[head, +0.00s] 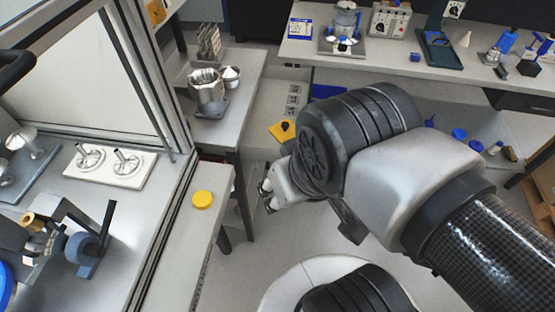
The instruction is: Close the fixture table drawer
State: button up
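A fixture table (300,50) stands at the back right with fixtures and tools on its top. A dark drawer-like front (522,101) shows under its right edge; I cannot tell from this view how far it is open. Below the top, a grey surface (482,123) carries blue round pieces; I cannot tell whether it is a drawer or a shelf. My arm hides part of this area. My gripper (267,195) is in the middle of the view, pointing left, away from the drawer front. Nothing is clearly held; its finger gap is unclear.
A machine enclosure (150,90) with a glass panel fills the left. A narrow ledge with a yellow disc (203,200) runs beside it. A side table (228,138) bears a metal housing (207,93). A wooden pallet (541,188) is at the right edge.

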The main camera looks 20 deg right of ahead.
aim_at(268, 109)
jog(key=l, duration=0.45)
jog(key=i+l+z, duration=0.1)
jog(key=l, duration=0.4)
jog(key=i+l, duration=0.1)
jog(key=l, duration=0.35)
